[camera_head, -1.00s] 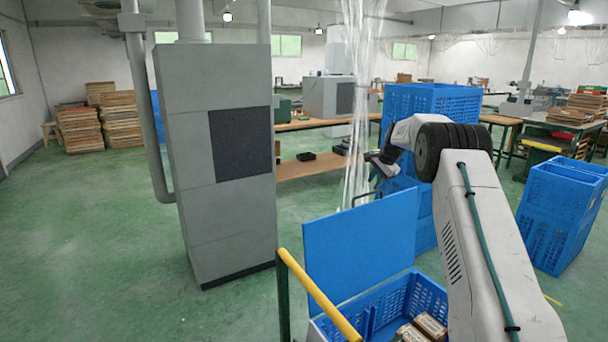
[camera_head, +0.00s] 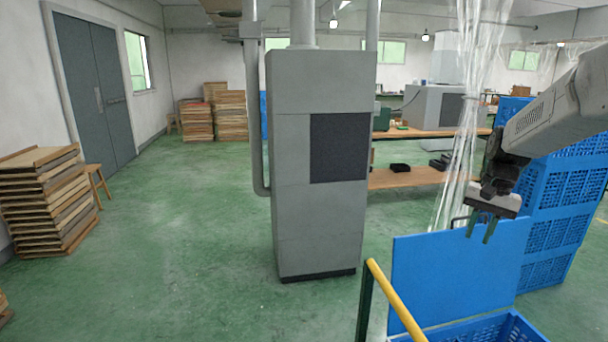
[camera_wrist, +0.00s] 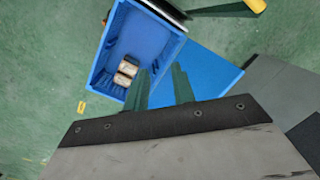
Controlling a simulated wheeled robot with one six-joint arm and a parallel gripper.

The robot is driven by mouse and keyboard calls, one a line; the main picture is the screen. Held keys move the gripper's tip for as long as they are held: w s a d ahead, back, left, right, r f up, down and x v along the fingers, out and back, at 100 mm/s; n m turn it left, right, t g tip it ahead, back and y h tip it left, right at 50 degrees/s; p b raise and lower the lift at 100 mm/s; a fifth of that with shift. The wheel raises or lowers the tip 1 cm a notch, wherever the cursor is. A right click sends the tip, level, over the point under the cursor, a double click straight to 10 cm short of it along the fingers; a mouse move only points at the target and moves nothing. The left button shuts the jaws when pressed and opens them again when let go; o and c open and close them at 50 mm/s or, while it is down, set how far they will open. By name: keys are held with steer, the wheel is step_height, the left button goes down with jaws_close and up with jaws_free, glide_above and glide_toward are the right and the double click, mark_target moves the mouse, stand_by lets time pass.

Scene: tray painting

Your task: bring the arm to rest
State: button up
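In the wrist view my gripper (camera_wrist: 160,86) also shows open and empty. Below it there is a blue crate (camera_wrist: 101,55), seen from above, holding a few brown-and-white packs (camera_wrist: 125,72). My arm comes in from the right edge of the head view. The crate's inside is mostly cut off there.
Stacked blue crates (camera_head: 560,200) stand close behind my arm. A clear plastic curtain (camera_head: 462,130) hangs beside my gripper. A grey cabinet (camera_head: 318,230) stands mid-view. A yellow bar (camera_head: 397,303) rises by the panel. Wooden trays (camera_head: 45,205) are piled at left. Green floor between is free.

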steer(key=s+a+r+n, duration=0.1)
steer(key=s+a, duration=0.4)
steer(key=s, duration=0.6)
steer(key=s+a+r+n+t+h, duration=0.1)
steer(key=s+a, duration=0.4)
steer(key=s, duration=0.7)
steer(key=s+a+r+n, duration=0.3)
steer(key=s+a+n, duration=0.1)
steer(key=s, duration=0.7)
steer(key=shift+s+a+r+n+t+h, duration=0.2)
steer(key=shift+s+a+n+t+h, duration=0.15)
steer(key=shift+a, duration=0.3)
